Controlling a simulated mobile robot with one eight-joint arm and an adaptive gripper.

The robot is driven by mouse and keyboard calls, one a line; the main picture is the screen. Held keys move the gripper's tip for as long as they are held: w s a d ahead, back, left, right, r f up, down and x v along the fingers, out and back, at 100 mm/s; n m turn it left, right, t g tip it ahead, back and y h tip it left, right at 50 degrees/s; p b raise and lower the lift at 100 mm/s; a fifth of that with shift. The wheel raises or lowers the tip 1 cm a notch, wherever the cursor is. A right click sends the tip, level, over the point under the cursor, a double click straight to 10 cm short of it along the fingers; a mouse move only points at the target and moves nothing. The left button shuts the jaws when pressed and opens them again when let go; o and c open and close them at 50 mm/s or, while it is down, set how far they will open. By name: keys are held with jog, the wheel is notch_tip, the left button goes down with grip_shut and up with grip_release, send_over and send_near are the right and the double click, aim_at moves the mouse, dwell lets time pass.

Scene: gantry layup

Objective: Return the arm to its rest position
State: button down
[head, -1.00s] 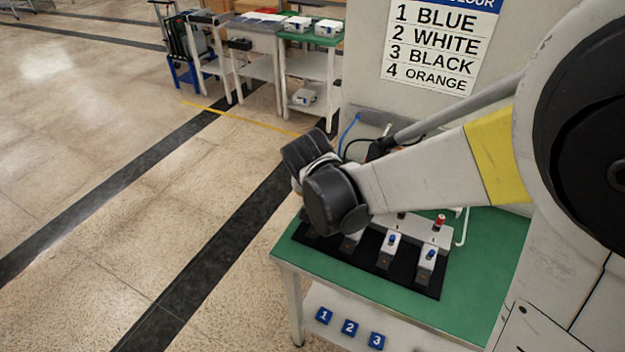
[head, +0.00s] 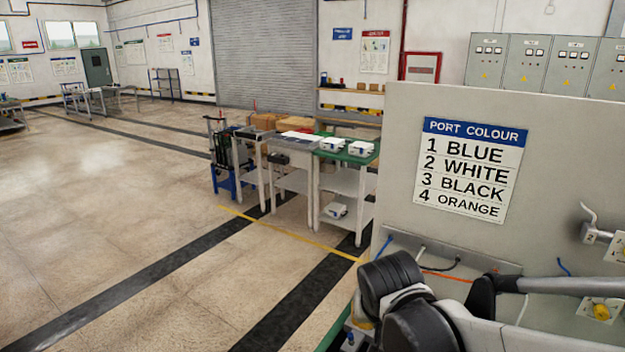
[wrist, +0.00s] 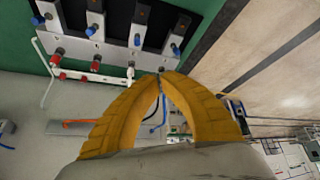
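My arm shows at the bottom right of the head view, with its dark rounded joint (head: 415,315) low in the picture and a grey link running off to the right. My gripper (wrist: 162,78) shows in the wrist view. Its two yellow ribbed fingers meet at the tips, with nothing visible between them. Beyond the fingertips are a green-topped bench (wrist: 50,20) and a black strip (wrist: 110,8) carrying grey blocks with blue and red knobs. The fingers appear apart from these.
A grey panel with a port colour sign (head: 470,170) stands at the right, with loose coloured cables at its base. A trolley (head: 345,185) with white boxes stands further back. The floor (head: 130,230) at the left is open.

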jog(key=s+d+r+n+t+y+b, duration=0.1)
jog(key=s+d, duration=0.5)
jog(key=s, duration=0.7)
jog(key=shift+s+b, duration=0.35)
jog(key=shift+b, duration=0.55)
